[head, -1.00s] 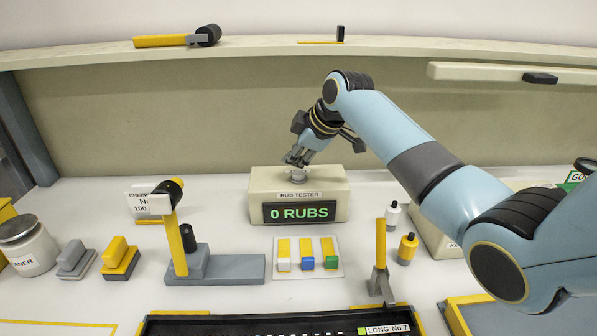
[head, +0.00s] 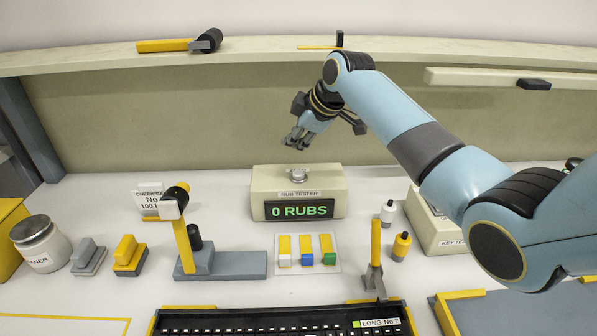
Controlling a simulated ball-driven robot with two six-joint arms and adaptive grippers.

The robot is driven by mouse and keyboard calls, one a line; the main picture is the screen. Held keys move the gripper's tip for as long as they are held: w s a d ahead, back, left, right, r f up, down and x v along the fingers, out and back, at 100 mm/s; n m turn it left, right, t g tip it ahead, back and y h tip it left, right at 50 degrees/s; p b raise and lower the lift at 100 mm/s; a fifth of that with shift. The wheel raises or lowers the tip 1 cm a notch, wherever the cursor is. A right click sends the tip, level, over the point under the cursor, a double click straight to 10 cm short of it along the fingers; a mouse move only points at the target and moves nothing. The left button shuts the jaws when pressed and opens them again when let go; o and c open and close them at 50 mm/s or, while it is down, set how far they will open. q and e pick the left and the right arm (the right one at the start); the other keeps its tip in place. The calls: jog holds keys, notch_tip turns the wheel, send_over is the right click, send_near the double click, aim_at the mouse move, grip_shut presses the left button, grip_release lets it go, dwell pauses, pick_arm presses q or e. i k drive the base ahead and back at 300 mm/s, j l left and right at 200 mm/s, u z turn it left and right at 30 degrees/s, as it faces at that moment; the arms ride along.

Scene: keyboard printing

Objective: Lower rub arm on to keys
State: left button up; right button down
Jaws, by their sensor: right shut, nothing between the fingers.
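The rub tester (head: 270,181) is a cream box with a round metal knob (head: 298,175) on top and a display reading 0 RUBS. My right gripper (head: 295,140) is shut and empty, in the air above the knob and apart from it. A yellow upright arm (head: 376,242) stands on a grey bracket at the keyboard's back edge. Another yellow arm (head: 184,245) stands tilted on a grey base, with a pale and dark head at its top. I cannot tell which is the rub arm. The keyboard (head: 250,320) with dark keys is cut off at the bottom. My left gripper is out of view.
A card (head: 306,267) with white, blue and green pieces lies before the tester. White and yellow bottles (head: 401,246) stand right of the yellow upright arm. A jar (head: 40,244) and two handled blocks (head: 130,257) stand at left. A shelf (head: 260,50) spans the back.

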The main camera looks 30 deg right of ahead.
aim_at(172, 205)
jog(key=k+j, duration=0.3)
jog(key=k, duration=0.15)
jog(key=k+j, duration=0.65)
jog(key=k, duration=0.25)
